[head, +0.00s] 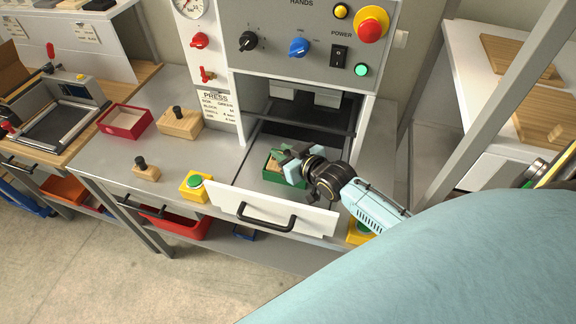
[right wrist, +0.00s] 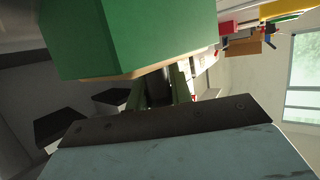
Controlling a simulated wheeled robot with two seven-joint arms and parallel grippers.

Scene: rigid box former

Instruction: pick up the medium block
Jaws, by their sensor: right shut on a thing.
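My right gripper (head: 283,157) reaches into the pulled-out press drawer and is shut on the medium block (head: 283,166), at its dark knob. The block's tan wood shows at the green box (head: 270,178) in the drawer, partly hidden by the fingers. In the right wrist view the green box (right wrist: 135,35) fills the top, with a tan wood edge (right wrist: 125,76) along it. The dark knob (right wrist: 158,86) shows between the fingers. I cannot tell whether the block is clear of the box. My left gripper is not in view.
A small knobbed block (head: 147,173) and a larger knobbed block (head: 179,124) stand on the grey table, near a red tray (head: 125,133). A yellow button box (head: 195,189) sits left of the drawer. The drawer front (head: 270,208) and press opening surround my right gripper closely.

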